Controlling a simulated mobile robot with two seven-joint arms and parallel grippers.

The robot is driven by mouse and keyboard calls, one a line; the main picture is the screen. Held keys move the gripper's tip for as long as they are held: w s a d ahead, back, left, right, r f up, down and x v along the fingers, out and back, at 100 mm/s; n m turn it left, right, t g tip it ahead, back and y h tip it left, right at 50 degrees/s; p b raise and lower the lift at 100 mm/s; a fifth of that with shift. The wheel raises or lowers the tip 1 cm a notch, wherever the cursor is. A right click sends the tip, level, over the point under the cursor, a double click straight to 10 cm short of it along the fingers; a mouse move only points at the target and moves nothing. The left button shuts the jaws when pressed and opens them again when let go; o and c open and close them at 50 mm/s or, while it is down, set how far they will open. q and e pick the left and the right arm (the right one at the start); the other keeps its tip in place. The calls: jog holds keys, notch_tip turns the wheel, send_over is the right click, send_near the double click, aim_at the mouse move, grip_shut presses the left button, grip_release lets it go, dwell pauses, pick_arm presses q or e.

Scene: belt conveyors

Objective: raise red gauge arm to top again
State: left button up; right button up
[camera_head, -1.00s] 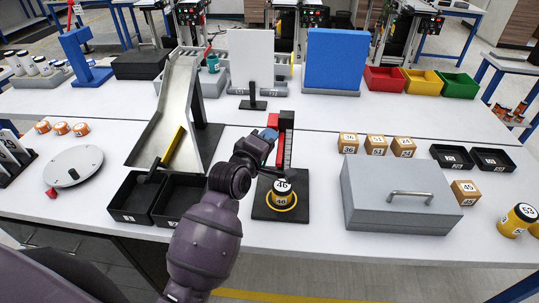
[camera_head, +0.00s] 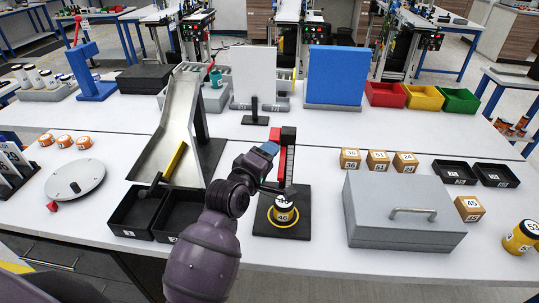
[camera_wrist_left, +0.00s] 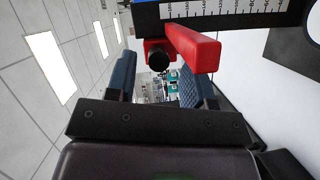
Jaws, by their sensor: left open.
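The gauge has a black base (camera_head: 262,228) with a yellow ring and an upright dark post (camera_head: 289,150) with a white scale. Red parts of its arm (camera_head: 282,165) show along the left of the post; my gripper partly hides them. A yellow-and-black canister (camera_head: 284,207) labelled 46 stands inside the ring. My left gripper (camera_head: 270,150) is beside the post's upper part. In the left wrist view its blue-padded fingers (camera_wrist_left: 160,85) are apart, and the red arm (camera_wrist_left: 195,48) with a black knob lies just beyond them. I cannot tell whether they touch. My right gripper is out of view.
A grey lidded box (camera_head: 404,210) stands right of the gauge. Black trays (camera_head: 133,212) and a metal chute (camera_head: 172,130) are to its left. A white panel (camera_head: 258,72) and a blue panel (camera_head: 335,75) stand behind. Small wooden blocks (camera_head: 378,161) lie behind the grey box.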

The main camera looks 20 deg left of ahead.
pick_arm(q)
jog(key=s+r+b, duration=0.1)
jog(key=s, duration=0.8)
jog(key=shift+s+a, duration=0.35)
jog(key=shift+a, duration=0.1)
jog(key=s+a+f+m+g+y, duration=0.1)
jog(key=s+a+f+m+g, duration=0.1)
jog(key=s+f+m+g, duration=0.75)
jog(key=s+a+f+m+g+y, duration=0.2)
jog(key=s+a+f+m+g, duration=0.25)
jog(key=s, duration=0.85)
jog(key=w+f+t+b, duration=0.1)
jog(key=w+f+t, duration=0.2)
jog(key=f, duration=0.4)
jog(key=w+d+f+m+t+h, duration=0.1)
jog(key=w+f+t, duration=0.3)
jog(key=f, duration=0.3)
jog(key=shift+w+d+t+b, duration=0.25)
jog(key=shift+t+b, duration=0.15)
jog(key=shift+t, duration=0.5)
